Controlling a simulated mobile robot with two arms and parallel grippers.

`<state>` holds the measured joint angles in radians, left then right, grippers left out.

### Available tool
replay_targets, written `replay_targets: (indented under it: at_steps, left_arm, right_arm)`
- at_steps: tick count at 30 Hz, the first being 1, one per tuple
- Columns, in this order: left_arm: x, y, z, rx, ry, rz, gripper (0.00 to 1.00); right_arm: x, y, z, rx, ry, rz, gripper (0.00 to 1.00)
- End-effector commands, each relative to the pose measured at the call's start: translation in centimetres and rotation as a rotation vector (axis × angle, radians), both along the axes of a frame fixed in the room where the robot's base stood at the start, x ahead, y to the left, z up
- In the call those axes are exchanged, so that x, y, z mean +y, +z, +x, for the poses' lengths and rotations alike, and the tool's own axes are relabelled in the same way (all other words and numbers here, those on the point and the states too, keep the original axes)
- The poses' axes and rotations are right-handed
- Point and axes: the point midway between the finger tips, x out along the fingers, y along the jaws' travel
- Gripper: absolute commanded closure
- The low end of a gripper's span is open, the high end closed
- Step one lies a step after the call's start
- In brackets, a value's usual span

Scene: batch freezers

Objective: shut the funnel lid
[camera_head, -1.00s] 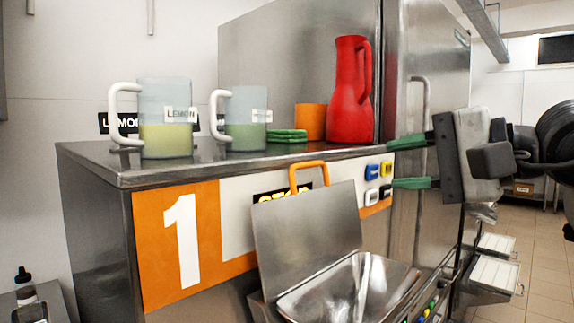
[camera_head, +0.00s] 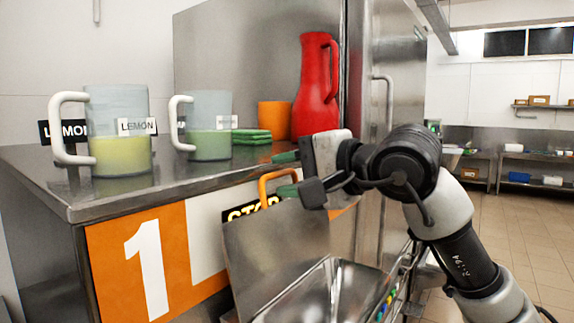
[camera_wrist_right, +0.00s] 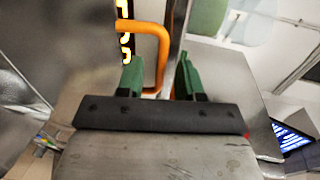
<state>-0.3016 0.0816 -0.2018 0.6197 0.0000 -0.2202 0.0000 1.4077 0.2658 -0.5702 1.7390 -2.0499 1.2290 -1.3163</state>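The funnel lid (camera_head: 275,250) is a flat metal plate standing raised at the back of the metal funnel (camera_head: 325,290) on machine 1. Its orange handle (camera_head: 266,185) rises from the top edge. My right gripper (camera_head: 284,173) is open at the handle, with green fingertips above and below in the head view. In the right wrist view, the orange handle (camera_wrist_right: 157,40) lies between or just beyond the spread green fingers (camera_wrist_right: 159,78); contact cannot be told. My left gripper is not in view.
A tall metal cabinet (camera_head: 260,60) stands behind. The floor (camera_head: 490,225) on the right is open.

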Motion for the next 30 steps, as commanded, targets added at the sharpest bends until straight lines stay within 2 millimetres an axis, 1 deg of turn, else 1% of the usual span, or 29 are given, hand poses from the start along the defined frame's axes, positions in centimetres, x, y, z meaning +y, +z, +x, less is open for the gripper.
replay_targets:
  at_steps: [3,10,17,18,26,30]
  left_arm:
    - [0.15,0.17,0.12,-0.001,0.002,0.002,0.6]
    - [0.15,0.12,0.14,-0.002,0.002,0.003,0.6]
    - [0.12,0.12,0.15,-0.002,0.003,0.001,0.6]
    - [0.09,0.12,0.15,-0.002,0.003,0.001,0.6]
    - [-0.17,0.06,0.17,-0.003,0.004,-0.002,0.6]
    - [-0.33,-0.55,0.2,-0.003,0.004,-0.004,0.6]
  right_arm:
    - [0.35,-0.12,0.26,0.001,0.0,0.001,0.64]
    - [0.36,-0.17,0.28,0.0,0.0,0.0,0.64]
    - [0.35,-0.15,0.27,0.0,0.0,0.0,0.99]
    - [0.35,-0.16,0.26,0.001,0.0,-0.001,1.0]
    - [0.3,-0.22,0.26,-0.002,0.001,-0.002,1.0]
    - [-0.32,-0.42,0.27,-0.014,-0.001,0.01,1.0]
